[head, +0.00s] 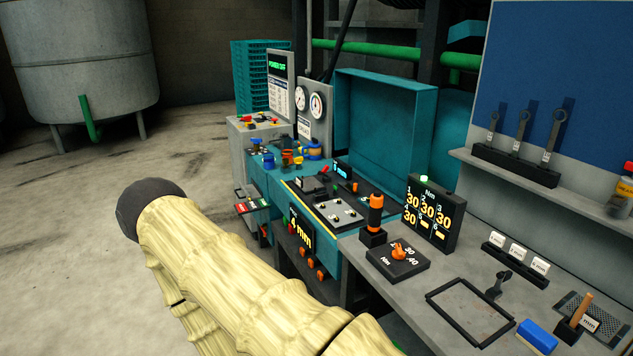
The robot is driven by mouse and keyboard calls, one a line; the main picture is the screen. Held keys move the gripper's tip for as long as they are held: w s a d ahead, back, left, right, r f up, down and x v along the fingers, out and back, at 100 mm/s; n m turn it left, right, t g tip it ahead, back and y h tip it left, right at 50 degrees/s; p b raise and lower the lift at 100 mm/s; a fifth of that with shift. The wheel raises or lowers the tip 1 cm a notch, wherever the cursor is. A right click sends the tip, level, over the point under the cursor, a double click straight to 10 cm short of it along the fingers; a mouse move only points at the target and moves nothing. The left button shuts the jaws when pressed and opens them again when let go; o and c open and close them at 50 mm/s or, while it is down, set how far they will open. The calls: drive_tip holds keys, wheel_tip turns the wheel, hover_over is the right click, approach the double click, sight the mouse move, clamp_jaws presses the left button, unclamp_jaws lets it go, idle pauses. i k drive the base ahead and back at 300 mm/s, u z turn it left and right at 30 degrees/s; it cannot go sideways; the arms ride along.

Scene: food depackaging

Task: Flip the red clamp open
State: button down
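I cannot make out the red clamp for certain. Small red parts show on the teal machine (345,253), among blue and yellow fittings (287,158) on its top, but they are too small to identify. My arm, in a pale yellow cover with a dark rounded joint, crosses the lower left and hides part of the machine's front. My gripper is not in view, so its state and its place relative to the machine cannot be seen.
A teal lid (385,125) stands raised behind the machine. To the right, a grey bench (455,275) bears an orange-handled tool (375,215), a torque display (430,213), a black frame (470,312) and a blue block (537,336). Open concrete floor (70,220) lies left.

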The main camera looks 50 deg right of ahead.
sight(326, 168)
drive_tip(key=k, duration=0.7)
drive_tip(key=z, duration=1.1)
drive_tip(key=i, duration=1.55)
